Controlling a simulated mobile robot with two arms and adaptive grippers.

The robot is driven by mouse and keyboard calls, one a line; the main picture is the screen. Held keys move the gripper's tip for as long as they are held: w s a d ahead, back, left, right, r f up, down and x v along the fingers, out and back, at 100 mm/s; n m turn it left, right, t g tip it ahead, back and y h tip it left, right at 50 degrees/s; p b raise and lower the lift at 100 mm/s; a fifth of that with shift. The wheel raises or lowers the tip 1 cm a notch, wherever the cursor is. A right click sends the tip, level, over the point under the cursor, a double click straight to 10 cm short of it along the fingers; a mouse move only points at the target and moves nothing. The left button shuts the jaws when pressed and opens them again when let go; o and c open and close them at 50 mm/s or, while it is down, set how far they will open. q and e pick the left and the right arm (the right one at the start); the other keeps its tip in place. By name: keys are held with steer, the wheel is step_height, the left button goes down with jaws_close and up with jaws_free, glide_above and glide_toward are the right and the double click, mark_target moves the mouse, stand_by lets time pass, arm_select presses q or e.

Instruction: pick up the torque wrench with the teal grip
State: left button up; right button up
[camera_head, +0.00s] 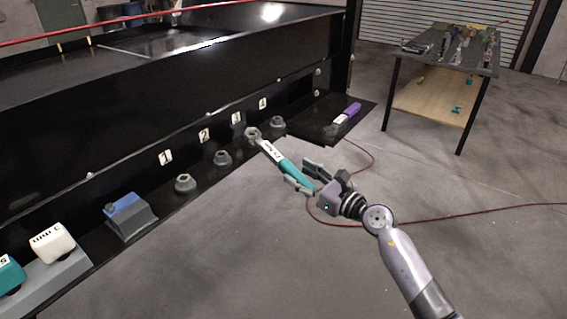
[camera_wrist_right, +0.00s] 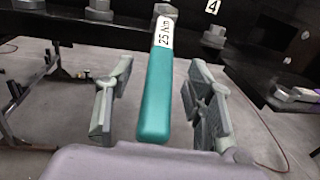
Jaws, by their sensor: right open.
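The torque wrench with the teal grip (camera_head: 290,172) sticks out from the black ledge, its head (camera_head: 252,134) near the number labels and its grip toward me. My right gripper (camera_head: 308,178) is open at the grip's end. In the right wrist view the teal grip (camera_wrist_right: 155,100), with a white "25 Nm" label, lies between the two spread fingers of the right gripper (camera_wrist_right: 158,100). A gap shows on each side of the grip. My left gripper is not in view.
A purple-handled tool (camera_head: 347,115) lies on the ledge's right end. Several grey sockets (camera_head: 222,158) line the ledge (camera_head: 160,207) by the number labels. A blue-topped block (camera_head: 127,212) stands left. A red cable (camera_head: 450,217) crosses the floor. A table (camera_head: 450,62) with tools stands back right.

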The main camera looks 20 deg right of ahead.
mark_target(291, 167)
steer(key=x, duration=0.4)
steer(key=shift+d+r+p, duration=0.1)
steer(key=shift+r+p, duration=0.05)
steer(key=shift+p, duration=0.25)
steer(key=shift+w+a, duration=0.25)
steer(key=shift+w, duration=0.15)
steer(key=shift+s+d, duration=0.1)
steer(key=shift+c, duration=0.6)
jaws_close()
